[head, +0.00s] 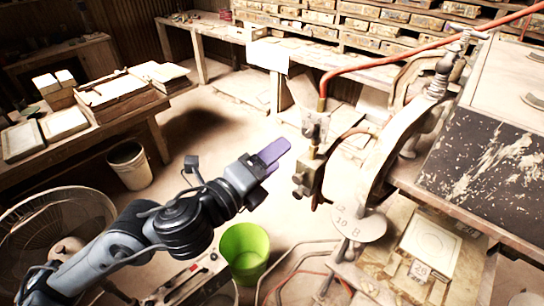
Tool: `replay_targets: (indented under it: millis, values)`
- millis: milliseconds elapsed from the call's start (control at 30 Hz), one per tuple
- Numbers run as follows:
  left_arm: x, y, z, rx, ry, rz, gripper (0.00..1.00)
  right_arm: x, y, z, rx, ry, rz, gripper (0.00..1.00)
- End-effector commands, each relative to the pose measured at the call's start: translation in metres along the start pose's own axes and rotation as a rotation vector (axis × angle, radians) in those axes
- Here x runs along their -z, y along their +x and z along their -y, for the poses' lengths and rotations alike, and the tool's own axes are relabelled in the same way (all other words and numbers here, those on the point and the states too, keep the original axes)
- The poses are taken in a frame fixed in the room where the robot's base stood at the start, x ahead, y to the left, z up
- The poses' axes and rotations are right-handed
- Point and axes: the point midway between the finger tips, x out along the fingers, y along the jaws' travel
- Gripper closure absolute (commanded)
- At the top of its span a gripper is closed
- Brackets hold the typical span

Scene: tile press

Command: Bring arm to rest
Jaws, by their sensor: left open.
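My left arm reaches in from the lower left of the head view. My left gripper (271,160) has purple fingers and is held in the air near the middle of the picture. It is open, and I see nothing between its fingers. It is left of the brass and red-pipe fitting of the press (308,170), with a small gap between them in the picture. My right gripper is not in view.
A green bin (244,252) stands below my left arm. A fan (50,235) is at the lower left. A white bucket (130,165) stands by the left table (135,118). Shelves of drawers (385,28) line the back. Open floor lies behind the gripper.

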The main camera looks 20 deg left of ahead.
Motion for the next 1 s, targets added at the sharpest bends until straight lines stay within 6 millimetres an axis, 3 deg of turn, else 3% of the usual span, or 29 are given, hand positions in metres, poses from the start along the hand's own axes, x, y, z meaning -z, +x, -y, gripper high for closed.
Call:
replay_targets:
  millis: [200,367,533,667,800,1000]
  values:
    - [0.001,0.000,-0.003,-0.006,-0.002,-0.002,0.41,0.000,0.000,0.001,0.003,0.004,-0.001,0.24]
    - [0.018,0.000,-0.033,-0.062,-0.037,-0.033,0.41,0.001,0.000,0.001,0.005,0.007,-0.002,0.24]
    - [0.065,-0.009,-0.094,-0.174,-0.167,-0.106,0.41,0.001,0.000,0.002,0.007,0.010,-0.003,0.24]
    - [0.105,-0.028,-0.143,-0.277,-0.339,-0.139,0.41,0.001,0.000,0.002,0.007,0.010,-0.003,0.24]
    - [0.135,-0.058,-0.198,-0.427,-0.583,-0.090,0.41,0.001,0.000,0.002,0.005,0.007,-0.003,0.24]
    - [0.157,-0.112,-0.268,-0.664,-0.937,0.091,0.41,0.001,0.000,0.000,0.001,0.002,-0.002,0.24]
